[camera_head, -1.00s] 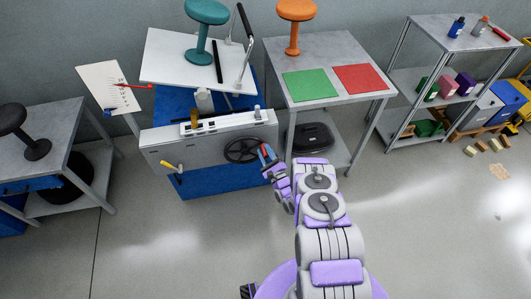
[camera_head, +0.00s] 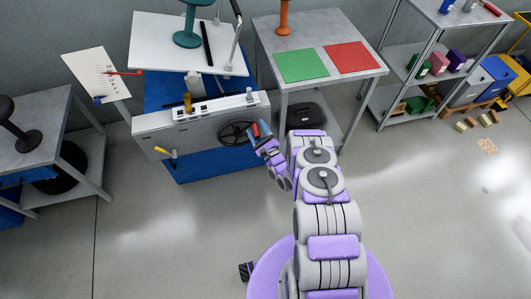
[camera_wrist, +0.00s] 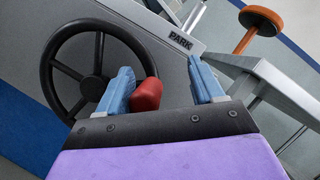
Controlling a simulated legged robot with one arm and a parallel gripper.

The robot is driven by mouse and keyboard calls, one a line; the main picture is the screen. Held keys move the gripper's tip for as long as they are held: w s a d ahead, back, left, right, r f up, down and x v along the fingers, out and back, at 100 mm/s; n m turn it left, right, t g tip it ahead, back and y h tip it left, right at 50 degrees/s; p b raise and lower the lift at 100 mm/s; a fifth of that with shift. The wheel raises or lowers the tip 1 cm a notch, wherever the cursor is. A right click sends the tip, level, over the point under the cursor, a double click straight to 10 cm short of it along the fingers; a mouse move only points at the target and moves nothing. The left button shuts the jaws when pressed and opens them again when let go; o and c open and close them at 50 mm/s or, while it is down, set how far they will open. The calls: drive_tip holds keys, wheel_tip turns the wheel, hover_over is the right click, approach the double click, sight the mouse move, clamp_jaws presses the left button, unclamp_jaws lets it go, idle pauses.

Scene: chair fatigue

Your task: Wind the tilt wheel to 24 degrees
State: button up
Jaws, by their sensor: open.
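The dark tilt wheel (camera_head: 236,133) is on the right part of the grey machine's front panel. It has a black rim and spokes, and shows large at the left of the wrist view (camera_wrist: 48,75). A red knob (camera_wrist: 147,95) stands at the wheel's right side. My gripper (camera_head: 261,132) is at that side of the wheel. In the wrist view, its two blue fingers (camera_wrist: 163,85) are apart, with the red knob between them. The knob is close to the left finger, with a gap to the right finger. I cannot tell whether the knob touches the left finger.
The grey machine (camera_head: 160,137) has a yellow-handled lever (camera_head: 166,152) at left and a tilted white board (camera_head: 150,42) above. The wrist view shows a "PARK" label (camera_wrist: 181,40). A table (camera_head: 345,93) with green and red mats stands to the right. Open floor lies in front.

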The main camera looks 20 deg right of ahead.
drive_tip(key=s+r+b, duration=0.1)
drive_tip(key=s+b, duration=0.1)
drive_tip(key=s, duration=1.4)
drive_tip(key=shift+a+r, duration=0.2)
drive_tip(key=shift+r, duration=0.05)
idle(0.3)
